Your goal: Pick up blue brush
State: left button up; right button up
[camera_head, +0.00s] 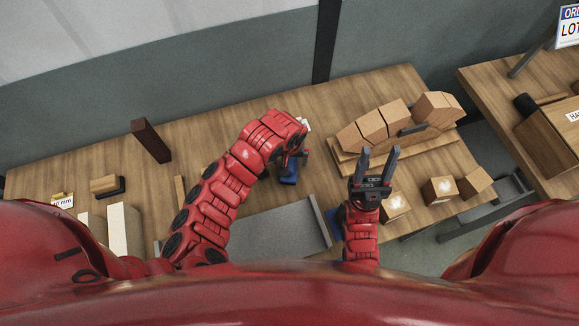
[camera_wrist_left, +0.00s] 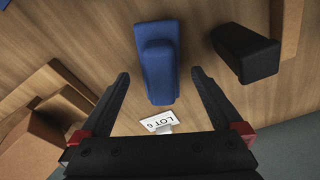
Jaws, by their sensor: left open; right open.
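The blue brush (camera_head: 288,174) lies on the wooden table just beyond the end of my left arm, partly covered by it in the head view. In the left wrist view the blue brush (camera_wrist_left: 157,62) lies between and slightly ahead of the finger tips. My left gripper (camera_wrist_left: 161,76) is open, with a finger on either side of the brush and visible gaps. In the head view it is mostly hidden by its own wrist. My right gripper (camera_head: 377,154) is open and empty, in front of the arch of bricks.
A black block-like object (camera_wrist_left: 246,53) lies right of the brush in the left wrist view. A white LOT 6 card (camera_wrist_left: 161,121) is close by. The brick arch (camera_head: 390,125) stands at the right, with loose bricks (camera_head: 440,190) before it. A dark upright block (camera_head: 151,140) stands left.

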pick_arm(q)
notch_tip(320, 180, down, 3)
jog(key=shift+w+r+b, duration=0.15)
jog(key=shift+r+b, duration=0.05)
jog(key=shift+b, duration=0.45)
jog(key=shift+r, duration=0.1)
jog(key=shift+c, duration=1.1)
grip_shut()
jog(key=shift+r, duration=0.1)
